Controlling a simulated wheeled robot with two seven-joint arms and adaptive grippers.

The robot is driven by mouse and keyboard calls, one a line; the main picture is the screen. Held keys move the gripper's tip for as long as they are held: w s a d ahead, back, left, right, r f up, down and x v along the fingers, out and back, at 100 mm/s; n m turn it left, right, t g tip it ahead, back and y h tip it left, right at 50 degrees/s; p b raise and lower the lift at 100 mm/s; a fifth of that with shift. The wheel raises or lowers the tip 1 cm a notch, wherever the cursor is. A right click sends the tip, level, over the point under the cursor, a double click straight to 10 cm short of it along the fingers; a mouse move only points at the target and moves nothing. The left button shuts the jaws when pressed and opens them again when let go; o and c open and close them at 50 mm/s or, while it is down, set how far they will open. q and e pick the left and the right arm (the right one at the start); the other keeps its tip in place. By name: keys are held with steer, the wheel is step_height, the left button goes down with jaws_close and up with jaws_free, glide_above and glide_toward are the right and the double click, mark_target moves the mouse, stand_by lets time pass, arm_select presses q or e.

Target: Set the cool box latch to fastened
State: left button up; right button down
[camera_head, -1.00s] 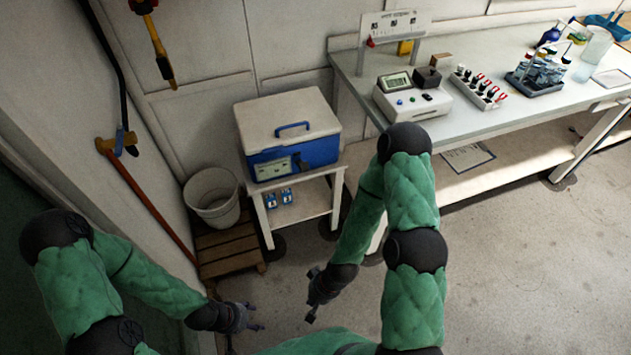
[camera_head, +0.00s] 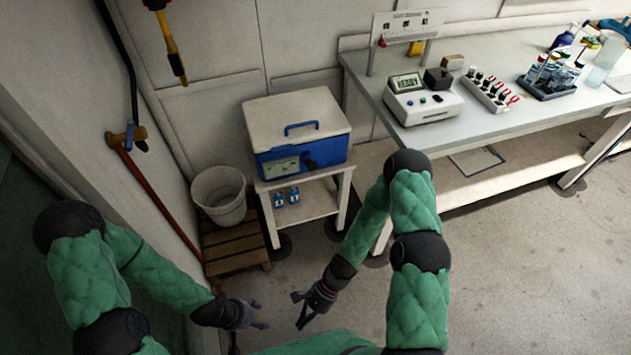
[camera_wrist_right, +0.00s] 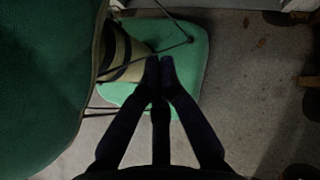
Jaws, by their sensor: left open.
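The cool box (camera_head: 333,152) has a blue body and a white lid (camera_head: 297,118) with a blue handle (camera_head: 301,128). It sits on a small white stand (camera_head: 344,190), and the lid looks closed. A small dark part, perhaps the latch (camera_head: 310,164), is on its front beside a pale panel (camera_head: 282,168); its setting is too small to tell. My left gripper (camera_head: 262,314) is open and empty, low and in front of the stand. My right gripper (camera_head: 298,312) is to its right, fingers apart and empty, also well away from the box. It shows in the right wrist view (camera_wrist_right: 160,68).
A grey bucket (camera_head: 218,196) and wooden pallet (camera_head: 236,249) stand left of the stand. A workbench (camera_head: 500,145) at right holds a device reading READY (camera_head: 425,105), a switch strip (camera_head: 490,92) and a bottle rack (camera_head: 546,88). The floor (camera_head: 520,270) at right is clear.

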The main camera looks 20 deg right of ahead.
steer(key=w+a+r+m+t+y+b, duration=0.1)
steer(key=w+a+m+t+y, duration=0.15)
steer(key=w+m+t, duration=0.65)
steer(key=w+a+r+m+t+y, duration=0.1)
steer(key=w+m+t+y, duration=0.25)
steer(key=w, duration=0.95)
steer(key=w+d+m+t+h, duration=0.6)
steer(key=d, duration=0.4)
steer(key=w+d+m+t+h, duration=0.5)
steer(key=d+m+t+h, duration=0.1)
steer(key=d, duration=0.4)
steer(key=shift+w+d+f+t+h+b, duration=0.3)
steer(key=shift+w+d+f+t+h, duration=0.2)
steer(key=shift+h, duration=0.3)
steer(key=shift+a+r, duration=0.1)
